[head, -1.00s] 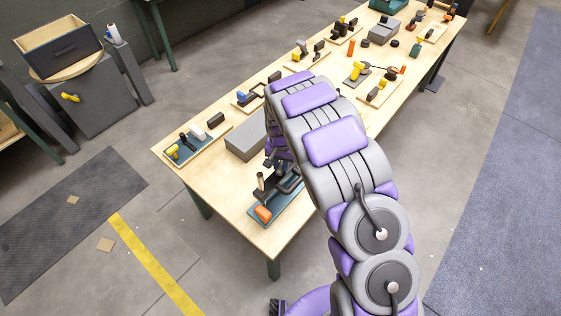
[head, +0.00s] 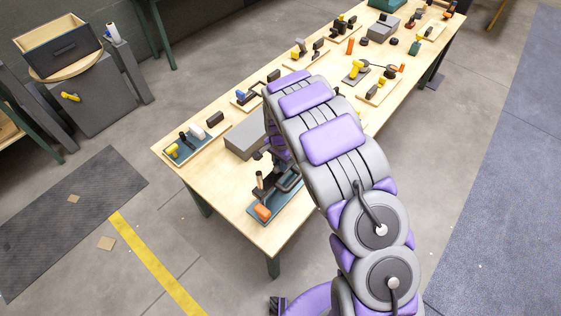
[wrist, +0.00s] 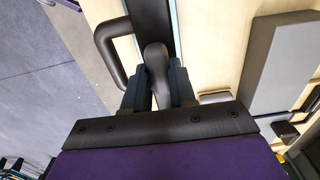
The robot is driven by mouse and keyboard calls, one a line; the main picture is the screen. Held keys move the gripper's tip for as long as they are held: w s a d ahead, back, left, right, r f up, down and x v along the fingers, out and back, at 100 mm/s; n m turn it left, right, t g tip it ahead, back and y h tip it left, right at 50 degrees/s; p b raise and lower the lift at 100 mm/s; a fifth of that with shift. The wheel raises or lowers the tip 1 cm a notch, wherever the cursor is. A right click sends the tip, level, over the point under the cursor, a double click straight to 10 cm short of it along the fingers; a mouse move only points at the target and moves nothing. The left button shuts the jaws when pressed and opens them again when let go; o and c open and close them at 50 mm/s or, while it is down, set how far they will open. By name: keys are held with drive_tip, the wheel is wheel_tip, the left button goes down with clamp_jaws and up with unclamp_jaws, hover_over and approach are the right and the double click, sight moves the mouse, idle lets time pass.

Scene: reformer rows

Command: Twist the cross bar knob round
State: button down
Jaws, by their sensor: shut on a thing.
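In the wrist view my gripper (wrist: 156,72) has its two dark fingers either side of a dark grey, rounded bar (wrist: 155,57), which looks like the cross bar knob. The jaws are shut on it. The bar lies roughly in line with the fingers, over a dark strip on a teal-edged board. In the head view my arm hides most of the knob and the fingertips. The teal board (head: 289,207) shows at the table's near end.
A dark curved handle (wrist: 105,42) stands just left of the fingers. A grey box (wrist: 283,58) lies to the right. The near board also bears an orange block (head: 262,212) and an upright tan-topped post (head: 259,180). Other fixture boards line the table.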

sight(278, 163)
drive_tip(key=shift+s+a, duration=0.1)
drive_tip(key=c, duration=1.1)
unclamp_jaws()
drive_tip(key=shift+s+a, duration=0.1)
drive_tip(key=shift+o, duration=0.9)
drive_tip(key=shift+a, duration=0.1)
drive_tip(key=shift+w+d+r, duration=0.2)
drive_tip(key=shift+r, duration=0.3)
wheel_tip(278, 163, up, 16)
drive_tip(key=p, duration=0.1)
drive_tip(key=shift+a, duration=0.25)
drive_tip(key=shift+r, duration=0.1)
